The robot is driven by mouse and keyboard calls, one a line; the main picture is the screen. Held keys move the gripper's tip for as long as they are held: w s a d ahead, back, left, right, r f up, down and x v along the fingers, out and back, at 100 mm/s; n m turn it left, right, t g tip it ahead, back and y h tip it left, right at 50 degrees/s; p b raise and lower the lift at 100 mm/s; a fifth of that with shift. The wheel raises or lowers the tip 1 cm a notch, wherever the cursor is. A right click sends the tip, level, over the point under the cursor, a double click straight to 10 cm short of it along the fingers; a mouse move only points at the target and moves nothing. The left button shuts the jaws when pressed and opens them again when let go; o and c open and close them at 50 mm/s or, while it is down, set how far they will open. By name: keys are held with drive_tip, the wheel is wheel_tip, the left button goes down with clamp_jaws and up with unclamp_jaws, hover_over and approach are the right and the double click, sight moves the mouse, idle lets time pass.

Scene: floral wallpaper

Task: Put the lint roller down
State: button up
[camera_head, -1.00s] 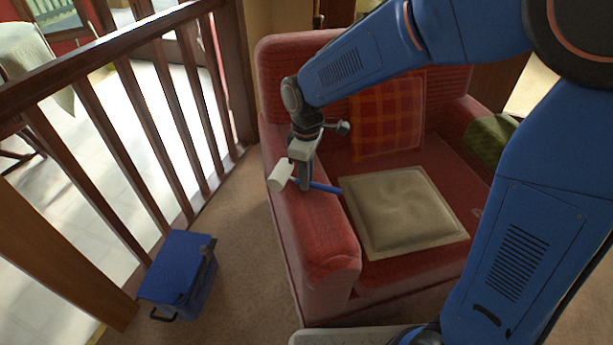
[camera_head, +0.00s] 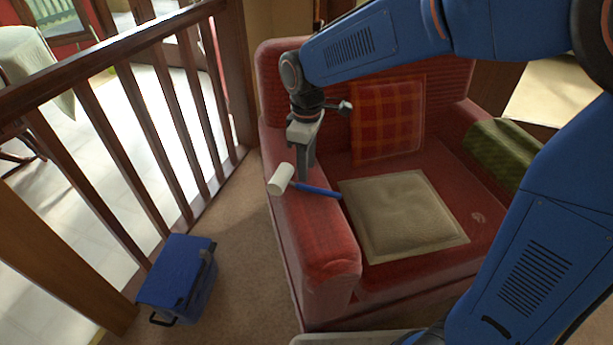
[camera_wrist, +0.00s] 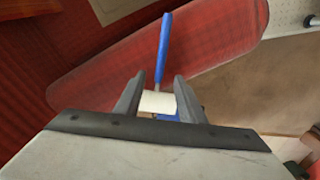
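The lint roller, with a white head (camera_head: 281,179) and blue handle (camera_head: 318,190), lies across the top of the red armchair's left armrest (camera_head: 318,240). My gripper (camera_head: 305,172) is just above it, pointing down. In the wrist view my gripper (camera_wrist: 160,80) has its two fingers apart. The gripper looks empty.
A tan cushion (camera_head: 402,215) lies on the armchair seat, and a plaid pillow (camera_head: 388,118) leans on its back. A green cloth (camera_head: 497,150) covers the right armrest. A blue box (camera_head: 178,275) stands on the carpet beside a wooden railing (camera_head: 130,160).

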sight(307, 185)
wheel_tip(307, 185, up, 6)
drive_tip(key=s+d+r+m+t, duration=0.1)
drive_tip(key=s+d+r+m, duration=0.2)
drive_tip(key=d, duration=0.6)
drive_tip(key=s+d+r+m+t, duration=0.1)
drive_tip(key=s+d+m, duration=0.35)
drive_tip(key=d, duration=0.35)
drive_tip(key=s+d+f+m+t, duration=0.2)
drive_tip(key=s+d+f+m, duration=0.2)
drive_tip(key=s+d, duration=0.6)
drive_tip(key=s+m, duration=0.2)
drive_tip(key=s, duration=0.1)
drive_tip(key=shift+s+d+t, duration=0.2)
drive_tip(key=shift+d+t, duration=0.15)
drive_tip(key=shift+t, duration=0.05)
drive_tip(key=shift+o, duration=0.5)
drive_tip(key=shift+m, duration=0.25)
